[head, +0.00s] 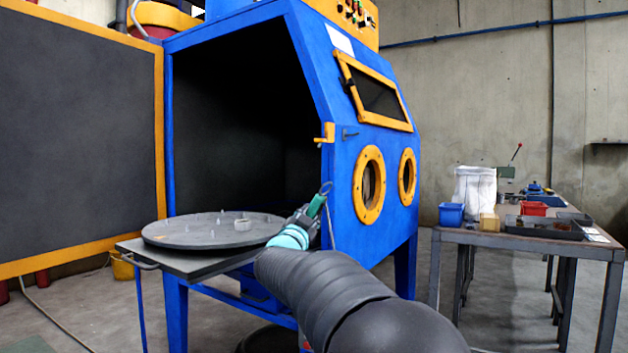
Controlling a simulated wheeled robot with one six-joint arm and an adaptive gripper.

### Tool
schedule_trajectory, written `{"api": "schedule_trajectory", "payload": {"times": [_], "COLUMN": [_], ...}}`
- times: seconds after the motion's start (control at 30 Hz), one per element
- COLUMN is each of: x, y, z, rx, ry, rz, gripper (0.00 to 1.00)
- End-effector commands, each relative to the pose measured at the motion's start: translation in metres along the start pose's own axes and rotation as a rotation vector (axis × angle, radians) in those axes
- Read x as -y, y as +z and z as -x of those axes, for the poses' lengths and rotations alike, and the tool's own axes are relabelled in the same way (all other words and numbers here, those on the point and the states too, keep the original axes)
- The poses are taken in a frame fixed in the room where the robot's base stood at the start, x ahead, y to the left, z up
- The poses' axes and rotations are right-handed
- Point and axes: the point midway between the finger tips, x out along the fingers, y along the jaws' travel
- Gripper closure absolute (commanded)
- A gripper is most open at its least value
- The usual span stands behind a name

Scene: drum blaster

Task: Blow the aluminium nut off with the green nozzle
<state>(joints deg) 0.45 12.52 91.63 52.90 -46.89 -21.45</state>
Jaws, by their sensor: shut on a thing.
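A small pale ring-shaped nut (242,224) sits on the dark round turntable (185,236), right of its middle. My gripper (309,212) is at the right edge of the turntable, beside the cabinet's front post. It is shut on the green nozzle (317,205), which points up and to the right with a loop at its top. The nozzle is apart from the nut. The fingers are small in the picture and partly hidden by my wrist.
Several short pegs stand on the turntable. The turntable rests on a tray (200,264) outside the open blue cabinet (345,120). The cabinet door (80,125) stands open at the left. A workbench (530,238) with bins is at the right.

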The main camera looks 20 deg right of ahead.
Motion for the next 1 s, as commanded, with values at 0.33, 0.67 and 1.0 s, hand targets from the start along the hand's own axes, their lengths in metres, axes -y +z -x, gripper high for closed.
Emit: {"api": "schedule_trajectory", "payload": {"times": [0.33,0.67,1.0], "x": [0.043,0.049,0.059], "y": [-0.099,-0.091,-0.061], "z": [-0.027,-0.029,-0.031], "rx": [-0.08,-0.098,-0.098], "ry": [-0.063,-0.079,-0.079], "rz": [-0.286,-0.368,-0.366], "gripper": [1.0,1.0,1.0]}}
